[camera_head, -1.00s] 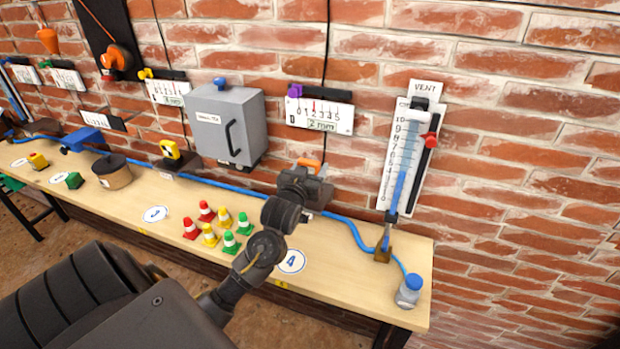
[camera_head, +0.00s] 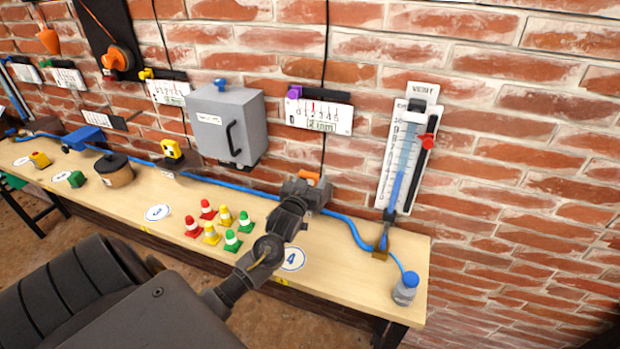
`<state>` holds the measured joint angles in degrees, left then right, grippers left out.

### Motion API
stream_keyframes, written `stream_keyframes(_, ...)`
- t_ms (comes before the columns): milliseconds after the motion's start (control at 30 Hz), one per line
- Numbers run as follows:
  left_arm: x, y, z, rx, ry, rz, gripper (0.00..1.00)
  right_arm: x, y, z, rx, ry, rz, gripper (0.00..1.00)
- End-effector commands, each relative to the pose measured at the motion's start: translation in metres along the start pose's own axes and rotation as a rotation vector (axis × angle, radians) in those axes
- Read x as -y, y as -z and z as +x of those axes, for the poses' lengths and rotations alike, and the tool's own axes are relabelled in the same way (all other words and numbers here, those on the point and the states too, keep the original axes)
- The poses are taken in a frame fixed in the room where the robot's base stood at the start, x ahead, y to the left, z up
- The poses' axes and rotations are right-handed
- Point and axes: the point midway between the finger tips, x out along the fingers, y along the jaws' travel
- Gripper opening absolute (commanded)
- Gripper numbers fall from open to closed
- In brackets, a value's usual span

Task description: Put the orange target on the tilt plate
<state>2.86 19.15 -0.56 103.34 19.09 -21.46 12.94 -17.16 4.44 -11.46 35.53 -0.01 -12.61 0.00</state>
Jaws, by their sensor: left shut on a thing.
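My left gripper (camera_head: 307,186) is at the back of the bench, below the middle gauge on the wall. It is shut on the orange target (camera_head: 309,174), of which only a small orange part shows above the jaws. The gripper and wrist hide the rest of it. The tilt plate is mostly or fully hidden behind the gripper, and I cannot tell whether the target touches it. A similar yellow-and-black target (camera_head: 171,149) stands on a dark plate farther left. My right gripper is not in view.
Several red, yellow and green cones (camera_head: 211,233) stand left of my left wrist. A blue hose (camera_head: 347,222) runs along the bench to a vent gauge (camera_head: 408,150). A grey box (camera_head: 227,125) hangs on the wall.

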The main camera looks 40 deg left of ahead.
Motion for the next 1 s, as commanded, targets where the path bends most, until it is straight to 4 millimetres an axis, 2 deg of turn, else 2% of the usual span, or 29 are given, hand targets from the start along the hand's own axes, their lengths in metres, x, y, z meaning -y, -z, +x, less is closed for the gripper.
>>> stream_keyframes(67, 0.0, -0.002, 0.0, -0.002, 0.0, 0.0, 0.26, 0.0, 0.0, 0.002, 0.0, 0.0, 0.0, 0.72)
stream_keyframes(100, 0.0, -0.002, 0.0, 0.0, 0.0, 0.0, 0.57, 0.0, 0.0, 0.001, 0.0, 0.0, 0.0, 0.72)
stream_keyframes(267, 0.0, -0.002, 0.0, 0.0, 0.0, 0.0, 0.76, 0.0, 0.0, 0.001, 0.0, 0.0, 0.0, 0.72)
stream_keyframes(567, 0.0, 0.001, 0.0, -0.001, 0.0, 0.001, 0.76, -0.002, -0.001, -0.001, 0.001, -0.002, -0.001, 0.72)
stream_keyframes(667, -0.001, -0.001, -0.008, 0.0, -0.001, 0.0, 0.76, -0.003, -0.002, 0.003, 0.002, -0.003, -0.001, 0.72)
stream_keyframes(1000, -0.001, -0.003, -0.077, 0.001, -0.002, -0.002, 0.76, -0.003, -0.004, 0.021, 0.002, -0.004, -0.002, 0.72)
